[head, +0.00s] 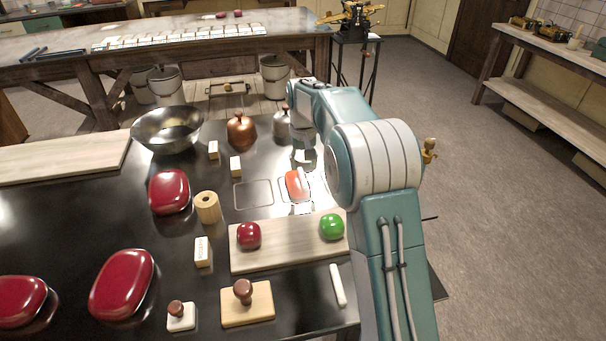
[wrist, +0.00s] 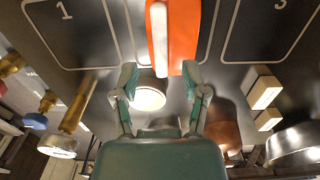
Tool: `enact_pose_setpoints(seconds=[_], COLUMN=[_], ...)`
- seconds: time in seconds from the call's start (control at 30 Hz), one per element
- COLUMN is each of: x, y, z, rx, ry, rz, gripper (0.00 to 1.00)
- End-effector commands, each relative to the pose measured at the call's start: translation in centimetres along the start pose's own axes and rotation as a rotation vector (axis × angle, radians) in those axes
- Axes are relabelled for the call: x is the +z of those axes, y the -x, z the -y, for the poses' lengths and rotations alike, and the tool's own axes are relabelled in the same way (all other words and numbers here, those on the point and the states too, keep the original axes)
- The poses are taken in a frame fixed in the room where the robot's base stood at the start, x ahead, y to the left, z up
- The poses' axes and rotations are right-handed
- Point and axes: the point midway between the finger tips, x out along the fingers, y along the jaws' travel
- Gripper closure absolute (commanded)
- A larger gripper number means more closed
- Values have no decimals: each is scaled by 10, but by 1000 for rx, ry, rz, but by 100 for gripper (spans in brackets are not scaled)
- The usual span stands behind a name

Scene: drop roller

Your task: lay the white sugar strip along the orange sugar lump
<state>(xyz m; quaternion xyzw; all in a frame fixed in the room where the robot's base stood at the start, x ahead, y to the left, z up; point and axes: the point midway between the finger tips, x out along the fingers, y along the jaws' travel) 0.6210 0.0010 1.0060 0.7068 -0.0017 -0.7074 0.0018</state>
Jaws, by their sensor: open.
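The orange sugar lump (head: 298,186) lies in the middle outlined area on the dark table. In the wrist view the lump (wrist: 184,40) is at the top centre, long side running up the picture. In the head view my gripper (head: 304,156) is just beyond the lump, partly hidden by my arm.
A copper pot (head: 241,132) and steel bowl (head: 167,130) stand to the back left. A board (head: 285,255) with red and green round pieces lies in front, with a white stick (head: 338,285) beside it.

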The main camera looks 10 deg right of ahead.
Motion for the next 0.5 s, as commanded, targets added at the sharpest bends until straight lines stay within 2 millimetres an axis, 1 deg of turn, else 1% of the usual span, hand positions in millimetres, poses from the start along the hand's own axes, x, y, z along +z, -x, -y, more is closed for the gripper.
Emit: enact_pose_setpoints(seconds=[0.03, 0.2, 0.3, 0.5], x=[-1, -1, -1, 2], y=[12, 45, 60, 74], z=[0, 0, 0, 0], rx=[0, 0, 0, 0], ry=[0, 0, 0, 0], rz=[-4, -4, -2, -4], gripper=[43, 43, 43, 43])
